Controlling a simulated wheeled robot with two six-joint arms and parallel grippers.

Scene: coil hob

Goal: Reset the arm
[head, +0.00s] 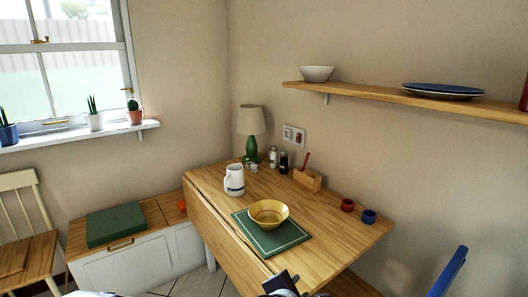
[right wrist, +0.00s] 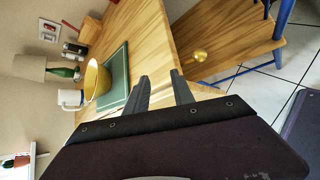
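My right gripper (head: 282,284) shows at the bottom edge of the head view, by the near side of the wooden table (head: 338,232). In the right wrist view my right gripper (right wrist: 162,84) has its two dark fingers apart with nothing between them. It is clear of the yellow bowl (head: 268,213) and of the green mat (head: 290,240) under it. The bowl also shows in the right wrist view (right wrist: 97,80), left of the fingers. My left gripper is in neither view.
A white jug (head: 234,181), a green lamp (head: 251,148), a wooden caddy (head: 307,180), and red (head: 347,205) and blue (head: 369,216) cups stand on the table. A blue chair (head: 447,272) is at right.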

